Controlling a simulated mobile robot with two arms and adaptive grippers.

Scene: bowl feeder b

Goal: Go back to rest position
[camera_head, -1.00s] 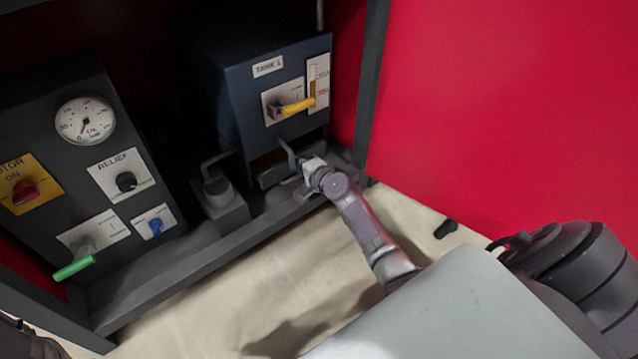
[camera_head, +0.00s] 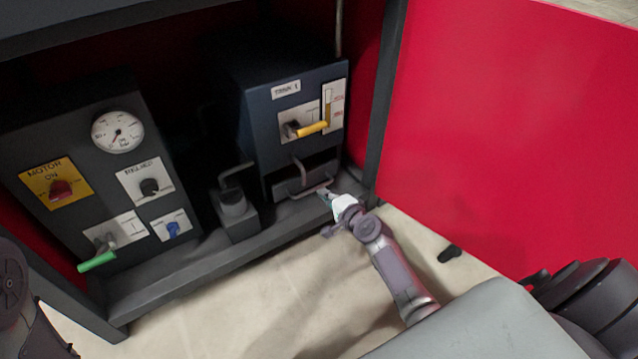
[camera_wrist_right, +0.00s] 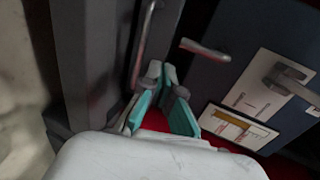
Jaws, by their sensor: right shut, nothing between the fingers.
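My right gripper (camera_head: 327,193) is in front of the lower edge of the dark blue tank box (camera_head: 262,120) in the head view, near a grey drawer-like part with a bent metal handle (camera_head: 300,178). In the right wrist view its teal-padded fingers (camera_wrist_right: 166,80) are together with nothing between them. The blue box and a metal bar handle (camera_wrist_right: 143,45) show beyond the fingertips there. Whether the gripper touches the handle cannot be told. Part of my left arm (camera_head: 12,300) shows at the left edge of the head view; its gripper is not in view.
A dark control panel (camera_head: 75,135) with a gauge, knobs and a green lever (camera_head: 97,262) stands left. A yellow lever (camera_head: 312,128) sticks out of the tank box. A small block with a bent rod (camera_head: 234,208) stands between them. A red door panel (camera_head: 510,140) is at right. Pale floor lies in front.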

